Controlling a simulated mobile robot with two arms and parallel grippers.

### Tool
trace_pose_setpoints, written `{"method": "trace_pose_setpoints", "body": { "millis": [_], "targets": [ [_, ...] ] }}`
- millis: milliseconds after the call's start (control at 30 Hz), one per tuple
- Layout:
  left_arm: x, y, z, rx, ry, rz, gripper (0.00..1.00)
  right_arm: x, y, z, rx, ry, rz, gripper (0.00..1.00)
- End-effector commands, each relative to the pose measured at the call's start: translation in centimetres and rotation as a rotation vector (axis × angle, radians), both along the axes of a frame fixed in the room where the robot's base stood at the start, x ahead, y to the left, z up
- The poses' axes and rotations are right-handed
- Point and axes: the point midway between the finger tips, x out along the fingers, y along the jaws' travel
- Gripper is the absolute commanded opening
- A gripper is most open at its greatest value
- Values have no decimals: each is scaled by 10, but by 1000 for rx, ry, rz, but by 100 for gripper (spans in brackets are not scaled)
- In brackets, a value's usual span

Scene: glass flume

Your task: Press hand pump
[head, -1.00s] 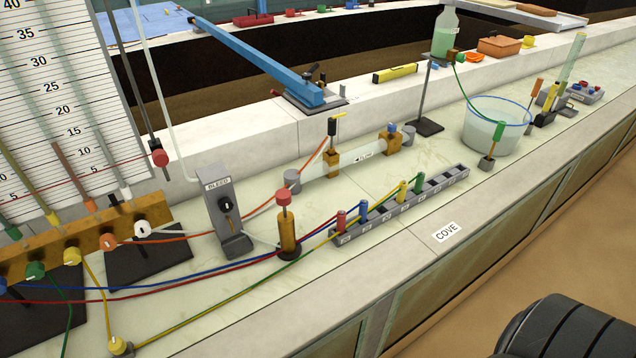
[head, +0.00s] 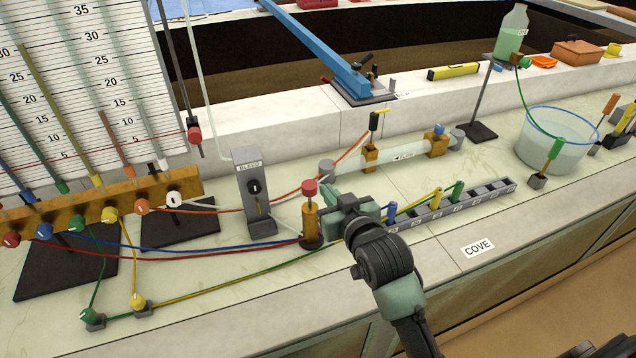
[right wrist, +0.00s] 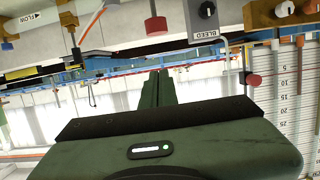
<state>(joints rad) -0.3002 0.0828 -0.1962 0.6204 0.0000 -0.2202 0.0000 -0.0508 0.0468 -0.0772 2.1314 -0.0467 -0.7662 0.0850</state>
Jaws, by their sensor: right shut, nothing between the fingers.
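The hand pump (head: 311,218) is an upright brass cylinder with a red knob (head: 309,187) on top. It stands on the bench beside the grey BLEED post (head: 255,198). My right gripper (head: 328,191) is shut and empty, its fingertips just right of the red knob in the head view; I cannot tell whether they touch it. In the right wrist view the scene is upside down. The red knob (right wrist: 155,27) shows there above the shut fingertips (right wrist: 157,73), with a gap in the picture. My left gripper is not in view.
A grey rack (head: 470,203) with coloured plugs lies right of the pump, partly behind my arm. Coloured tubes run across the bench to the brass manifold (head: 90,215). A clear flow tube (head: 405,158) lies behind. A water tub (head: 553,140) stands at the right.

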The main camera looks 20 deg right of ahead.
Motion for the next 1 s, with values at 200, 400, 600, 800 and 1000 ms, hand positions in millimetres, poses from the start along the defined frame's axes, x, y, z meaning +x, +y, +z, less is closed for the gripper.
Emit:
{"method": "trace_pose_setpoints", "body": {
  "millis": [200,400,600,800,1000],
  "targets": [
    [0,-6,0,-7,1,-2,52,2,0,6,2,-15,-1,0],
    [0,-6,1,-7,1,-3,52,3,0,5,2,-14,-1,0],
    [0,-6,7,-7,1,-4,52,24,1,2,2,-13,-1,0],
    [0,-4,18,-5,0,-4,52,65,2,-7,2,-12,-1,0],
    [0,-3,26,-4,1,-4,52,102,3,-17,2,-11,-1,0]
  ]
}}
